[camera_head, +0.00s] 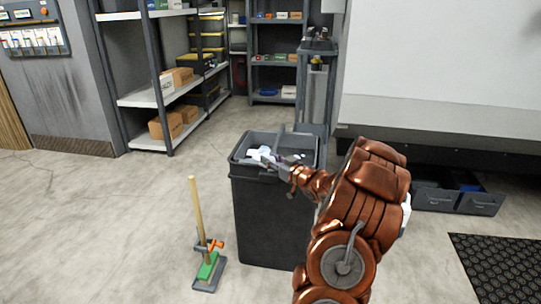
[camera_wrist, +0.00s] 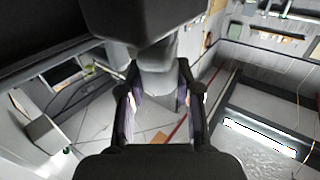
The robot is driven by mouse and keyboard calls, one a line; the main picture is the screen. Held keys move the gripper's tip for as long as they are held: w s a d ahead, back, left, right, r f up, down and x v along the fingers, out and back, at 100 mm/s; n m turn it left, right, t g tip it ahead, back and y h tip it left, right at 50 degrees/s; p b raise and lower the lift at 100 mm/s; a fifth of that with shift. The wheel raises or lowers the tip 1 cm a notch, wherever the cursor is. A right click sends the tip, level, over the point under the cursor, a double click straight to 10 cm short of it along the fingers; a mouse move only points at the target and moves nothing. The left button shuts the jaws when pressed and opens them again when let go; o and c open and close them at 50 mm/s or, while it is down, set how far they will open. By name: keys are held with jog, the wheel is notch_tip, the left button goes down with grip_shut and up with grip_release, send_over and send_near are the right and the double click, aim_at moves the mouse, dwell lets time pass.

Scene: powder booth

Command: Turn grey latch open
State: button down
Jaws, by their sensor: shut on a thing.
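My gripper (camera_head: 284,163) is at the end of my copper-coloured arm, in front of the top of a dark bin in the head view. In the wrist view my gripper (camera_wrist: 159,112) has a finger on each side of a grey piece, which looks like the grey latch (camera_wrist: 158,78). It is shut on this piece. The latch hangs below a dark block (camera_wrist: 150,18) that fills the upper middle of the wrist view. In the head view I cannot make out the latch; my gripper and arm cover that spot.
The dark bin (camera_head: 262,222) holds pale scraps. A wooden-handled tool on a green and grey base (camera_head: 207,270) stands left of it. Shelves with boxes (camera_head: 160,95) are at the back left. Black trays (camera_head: 456,199) lie at right.

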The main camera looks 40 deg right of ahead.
jog(key=shift+s+r+y+p, duration=0.1)
jog(key=shift+r+y+p, duration=0.2)
jog(key=shift+p, duration=0.35)
jog(key=n+y+p, duration=0.2)
jog(key=y+p, duration=0.1)
jog(key=p, duration=0.3)
jog(key=shift+n, duration=0.3)
jog(key=n+g+y+p, duration=0.1)
jog(key=y+p, duration=0.2)
jog(key=shift+f+n+p, duration=0.15)
jog(key=shift+n+p, duration=0.2)
jog(key=shift+n, duration=0.05)
jog(key=shift+f+n+g+y+p, duration=0.15)
jog(key=shift+n+g+y+p, duration=0.2)
jog(key=shift+y+p, duration=0.3)
jog(key=c, duration=0.8)
grip_release()
jog(key=shift+o, duration=0.2)
jog(key=v, duration=1.2)
